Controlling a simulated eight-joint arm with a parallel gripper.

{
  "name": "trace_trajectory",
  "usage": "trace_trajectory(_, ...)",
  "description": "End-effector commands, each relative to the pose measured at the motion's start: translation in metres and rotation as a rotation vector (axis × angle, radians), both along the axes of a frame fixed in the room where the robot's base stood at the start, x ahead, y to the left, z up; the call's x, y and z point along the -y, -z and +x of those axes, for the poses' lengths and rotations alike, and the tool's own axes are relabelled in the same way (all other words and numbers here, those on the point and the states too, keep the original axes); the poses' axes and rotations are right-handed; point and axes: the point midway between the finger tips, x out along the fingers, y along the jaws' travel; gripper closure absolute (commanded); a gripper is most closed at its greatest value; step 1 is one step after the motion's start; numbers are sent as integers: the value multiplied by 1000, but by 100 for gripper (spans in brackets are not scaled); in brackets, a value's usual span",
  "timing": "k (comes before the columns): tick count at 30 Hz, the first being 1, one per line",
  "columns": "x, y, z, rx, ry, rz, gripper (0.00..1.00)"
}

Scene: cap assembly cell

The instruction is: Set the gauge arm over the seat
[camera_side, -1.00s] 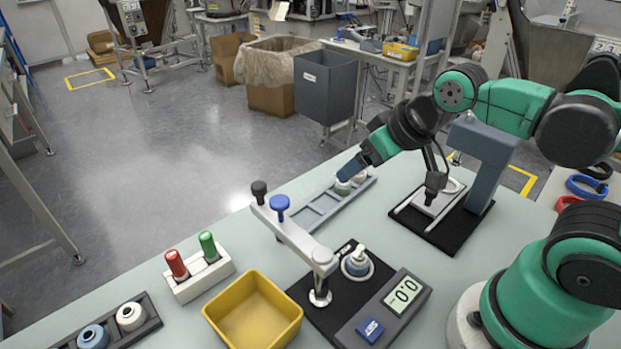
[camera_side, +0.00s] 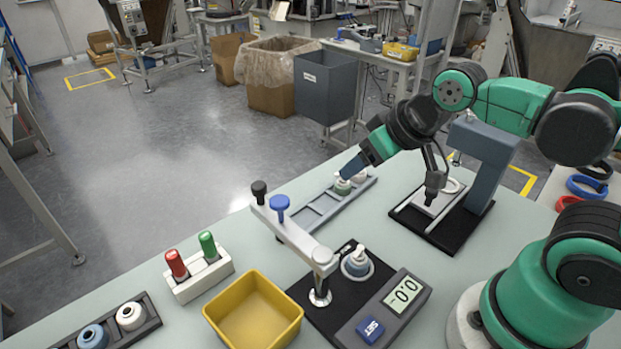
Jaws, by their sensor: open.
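The gauge arm (camera_side: 296,238) is a pale grey bar on a post at the front of the black gauge base. It points up and left, away from the seat, and carries a black knob (camera_side: 259,190) and a blue knob (camera_side: 280,204). The seat (camera_side: 370,273) is a light ring beside the post, with a blue-grey part with a white top (camera_side: 357,262) standing in it. My gripper (camera_side: 347,172) is at the far end of the grey slotted rail, at a small pale-topped part (camera_side: 343,186). It is open; its far finger is hidden.
A yellow bin (camera_side: 254,312) and a white holder (camera_side: 199,278) with red and green pens stand left. A press (camera_side: 476,172) on a black base stands behind right.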

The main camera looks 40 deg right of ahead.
Motion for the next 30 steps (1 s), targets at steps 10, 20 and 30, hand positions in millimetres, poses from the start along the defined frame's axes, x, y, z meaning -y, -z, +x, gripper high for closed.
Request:
trace_trajectory(10,-48,-39,39,-261,-26,49,40)
trace_trajectory(20,-115,-52,73,-562,-10,16,40)
trace_trajectory(30,-128,-36,77,-620,0,-2,40)
